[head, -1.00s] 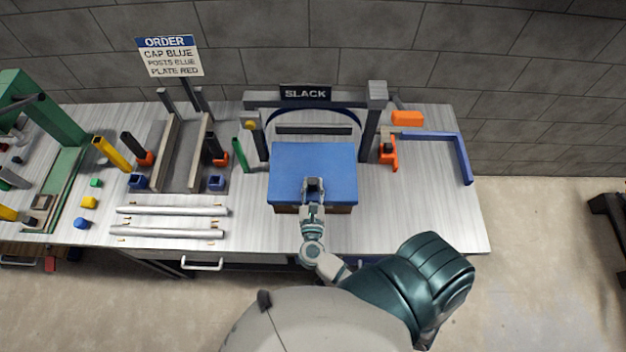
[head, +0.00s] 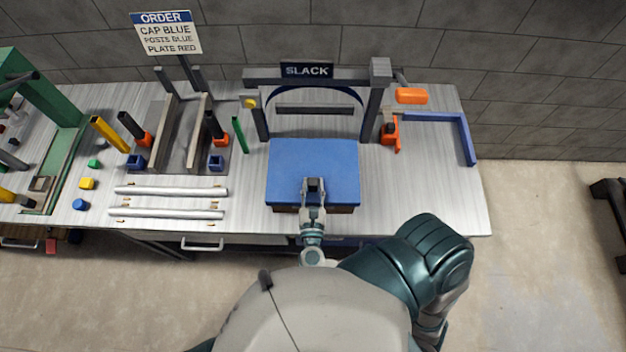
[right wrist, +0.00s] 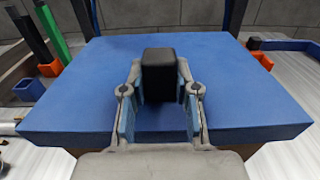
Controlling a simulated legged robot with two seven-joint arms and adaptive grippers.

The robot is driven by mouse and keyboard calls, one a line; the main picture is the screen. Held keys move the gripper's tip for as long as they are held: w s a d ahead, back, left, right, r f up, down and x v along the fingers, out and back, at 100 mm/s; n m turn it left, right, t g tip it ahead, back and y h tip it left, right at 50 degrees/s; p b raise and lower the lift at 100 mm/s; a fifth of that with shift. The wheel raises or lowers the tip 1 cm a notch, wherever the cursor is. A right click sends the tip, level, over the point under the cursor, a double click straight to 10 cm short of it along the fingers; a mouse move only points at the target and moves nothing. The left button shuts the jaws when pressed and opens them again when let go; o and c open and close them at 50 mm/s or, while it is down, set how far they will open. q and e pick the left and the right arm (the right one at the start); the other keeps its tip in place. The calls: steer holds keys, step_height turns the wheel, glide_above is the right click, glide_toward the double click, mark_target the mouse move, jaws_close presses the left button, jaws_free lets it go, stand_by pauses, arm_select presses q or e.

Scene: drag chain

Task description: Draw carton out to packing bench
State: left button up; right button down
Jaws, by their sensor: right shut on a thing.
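The carton (head: 312,160) has a flat blue top and brown sides that show along its front edge. It stands on the metal bench (head: 420,195), in front of the frame with the SLACK sign. My right gripper (head: 314,187) is over the front part of the blue top, shut on a black block-shaped knob. In the right wrist view the black knob (right wrist: 159,75) sits between the two fingers, and the blue top (right wrist: 75,85) spreads around them. The carton's underside is hidden. My left gripper is not in view.
The SLACK frame (head: 377,95) stands behind the carton. An orange clamp (head: 391,135) and a blue angled bar (head: 440,118) lie to the right. Silver rods (head: 170,191), a slotted fixture (head: 180,140) and small coloured blocks are left. The bench's front right is bare.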

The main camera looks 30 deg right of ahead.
steer(key=shift+b+v, duration=0.65)
steer(key=shift+v, duration=1.75)
